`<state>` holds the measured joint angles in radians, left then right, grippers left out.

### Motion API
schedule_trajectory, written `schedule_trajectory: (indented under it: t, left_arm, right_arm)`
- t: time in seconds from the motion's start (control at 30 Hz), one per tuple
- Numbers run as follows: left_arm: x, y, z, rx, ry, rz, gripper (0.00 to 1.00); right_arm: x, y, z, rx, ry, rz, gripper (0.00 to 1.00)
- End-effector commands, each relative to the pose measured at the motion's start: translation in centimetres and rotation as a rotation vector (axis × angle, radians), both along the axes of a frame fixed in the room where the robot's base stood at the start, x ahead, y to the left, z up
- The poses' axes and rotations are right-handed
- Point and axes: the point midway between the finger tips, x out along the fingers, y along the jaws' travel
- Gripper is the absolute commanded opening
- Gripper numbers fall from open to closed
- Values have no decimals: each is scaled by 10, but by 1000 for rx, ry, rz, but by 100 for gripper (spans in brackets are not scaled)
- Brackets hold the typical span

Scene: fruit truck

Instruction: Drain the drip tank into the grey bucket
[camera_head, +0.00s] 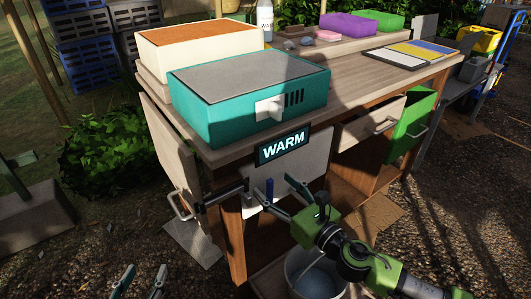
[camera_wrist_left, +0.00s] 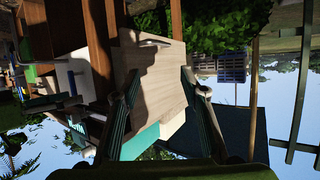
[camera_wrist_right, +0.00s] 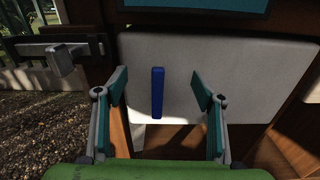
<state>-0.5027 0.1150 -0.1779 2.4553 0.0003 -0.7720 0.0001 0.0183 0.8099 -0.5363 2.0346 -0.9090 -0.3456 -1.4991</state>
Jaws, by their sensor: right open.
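The white drip tank (camera_head: 308,152) hangs under the worktop, below a lit WARM sign (camera_head: 283,147). A blue upright handle (camera_head: 269,188) shows against its front and also in the right wrist view (camera_wrist_right: 157,92). My right gripper (camera_head: 280,194) is open, its fingers apart on either side of the handle in the right wrist view; I cannot tell that they touch it. The grey bucket (camera_head: 291,268) stands low below, partly hidden by my right arm. I cannot tell whether it holds liquid. My left gripper (camera_head: 143,272) is open and empty at the lower left, away from the tank.
A dark latch bar (camera_head: 222,196) sticks out left of the tank. A wooden door with a metal handle (camera_head: 178,205) is at the left. The worktop holds a teal box (camera_head: 213,120) and a white box (camera_head: 165,50). An open drawer (camera_head: 373,121) juts out at right.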

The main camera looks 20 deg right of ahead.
Motion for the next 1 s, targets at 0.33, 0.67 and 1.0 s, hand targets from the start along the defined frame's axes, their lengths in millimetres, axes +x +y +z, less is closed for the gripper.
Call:
schedule_trajectory:
  t: [0.33, 0.67, 1.0]
  left_arm:
    - [14, -8, 29, -37, -147, -10, 40]
    - [22, -14, 58, -71, -281, -19, 40]
    - [22, -15, 63, -77, -304, -20, 40]
  right_arm:
    - [-24, -9, -2, -2, 2, 0, 62]
    - [-40, -15, -1, 0, 1, 1, 62]
    - [-43, -16, 0, 0, 0, 0, 62]
